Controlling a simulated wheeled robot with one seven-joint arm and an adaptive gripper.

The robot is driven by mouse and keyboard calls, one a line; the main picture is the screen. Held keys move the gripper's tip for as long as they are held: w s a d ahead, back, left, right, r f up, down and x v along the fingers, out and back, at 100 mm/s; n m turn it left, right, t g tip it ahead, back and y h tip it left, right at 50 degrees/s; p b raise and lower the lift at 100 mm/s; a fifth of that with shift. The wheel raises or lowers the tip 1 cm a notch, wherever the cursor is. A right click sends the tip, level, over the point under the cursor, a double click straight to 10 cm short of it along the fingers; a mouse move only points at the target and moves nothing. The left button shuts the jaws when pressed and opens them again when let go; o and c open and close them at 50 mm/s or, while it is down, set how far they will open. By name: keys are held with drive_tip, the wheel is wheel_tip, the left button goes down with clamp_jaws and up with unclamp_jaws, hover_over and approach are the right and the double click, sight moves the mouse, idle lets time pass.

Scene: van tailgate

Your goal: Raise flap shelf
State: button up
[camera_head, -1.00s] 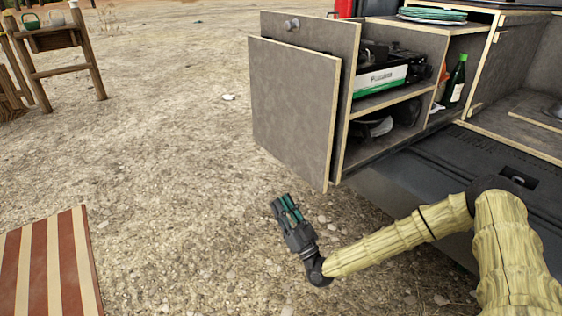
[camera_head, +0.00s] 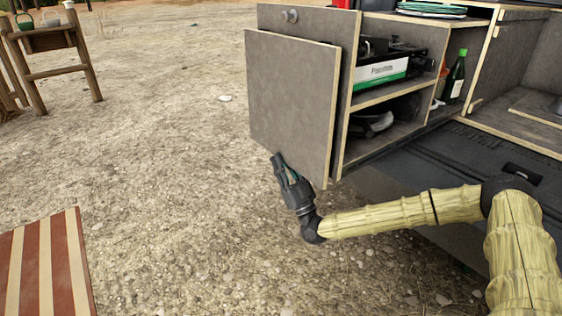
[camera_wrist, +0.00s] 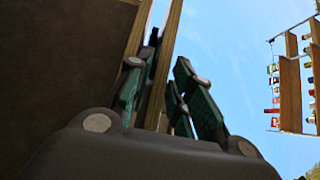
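The flap shelf (camera_head: 290,100) is a grey panel with pale wooden edges, hanging down in front of the cabinet's side panel (camera_head: 345,45). My gripper (camera_head: 283,165) is at its lower edge, pointing up, with a fingertip overlapping the panel in the head view. In the wrist view the green-padded fingers (camera_wrist: 167,85) stand apart, and a pale wooden panel edge (camera_wrist: 170,45) runs between them. A dark panel face (camera_wrist: 60,70) fills the left of that view. I cannot tell whether the fingers touch the edge.
The cabinet holds a stove (camera_head: 390,70) and a green bottle (camera_head: 455,78). A red-and-cream striped surface (camera_head: 45,265) is at lower left, and a wooden stand (camera_head: 55,55) at upper left. The gravel left of the flap is mostly clear.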

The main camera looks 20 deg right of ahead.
drive_tip(key=shift+w+a+r, duration=0.15)
drive_tip(key=shift+w+r, duration=0.3)
drive_tip(key=shift+c, duration=0.4)
clamp_jaws()
